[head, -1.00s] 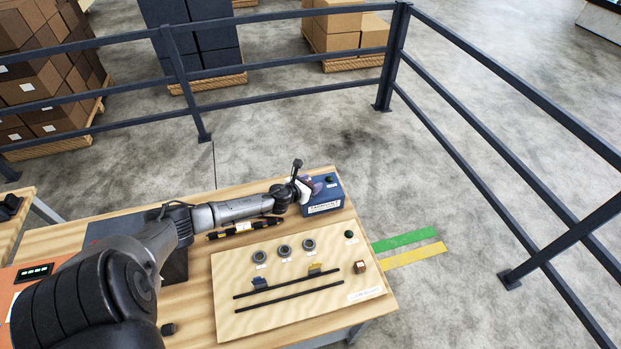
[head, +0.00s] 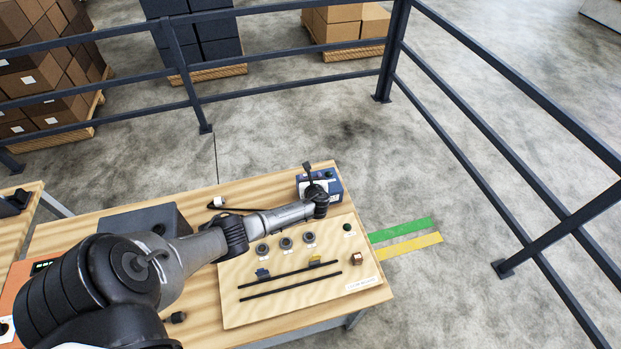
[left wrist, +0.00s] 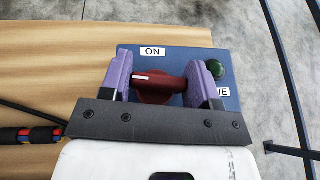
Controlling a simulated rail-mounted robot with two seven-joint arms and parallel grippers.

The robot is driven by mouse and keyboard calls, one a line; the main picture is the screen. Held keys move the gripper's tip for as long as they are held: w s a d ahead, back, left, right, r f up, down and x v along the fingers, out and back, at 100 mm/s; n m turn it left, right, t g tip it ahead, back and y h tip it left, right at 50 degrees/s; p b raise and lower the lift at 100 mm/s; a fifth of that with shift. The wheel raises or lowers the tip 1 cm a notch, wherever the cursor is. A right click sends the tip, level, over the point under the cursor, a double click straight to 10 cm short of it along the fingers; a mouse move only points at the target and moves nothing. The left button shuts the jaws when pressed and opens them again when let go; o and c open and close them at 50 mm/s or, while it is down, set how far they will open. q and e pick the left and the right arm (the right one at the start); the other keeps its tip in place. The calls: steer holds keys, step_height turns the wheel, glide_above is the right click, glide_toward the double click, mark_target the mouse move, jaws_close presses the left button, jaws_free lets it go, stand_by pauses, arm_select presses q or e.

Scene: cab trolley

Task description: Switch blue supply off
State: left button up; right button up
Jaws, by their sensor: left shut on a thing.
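The blue supply (head: 334,186) is a box at the far right corner of the wooden table. It also shows in the left wrist view (left wrist: 178,57), with a white "ON" label on top, a dark green round lamp or button at the right and a second label partly hidden. A red rotary knob (left wrist: 158,85) on it lies roughly crosswise, a pale mark near its left end. My left gripper (left wrist: 161,76) has its purple fingers on either side of the knob and is shut on it. In the head view my left gripper (head: 316,186) partly hides the supply. My right gripper is not in view.
A wooden panel (head: 330,294) with round dials, black rails and a green button lies in front of the supply. A dark grey box (head: 150,218) stands behind my left arm.

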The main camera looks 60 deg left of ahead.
arm_select(q)
steer(key=shift+n+g+y, duration=0.3)
steer(key=shift+n+g, duration=0.6)
steer(key=shift+g, duration=0.1)
steer(key=o, duration=0.9)
steer(key=shift+p+v, duration=0.9)
steer(key=shift+v, duration=6)
steer(key=shift+s+f, duration=0.1)
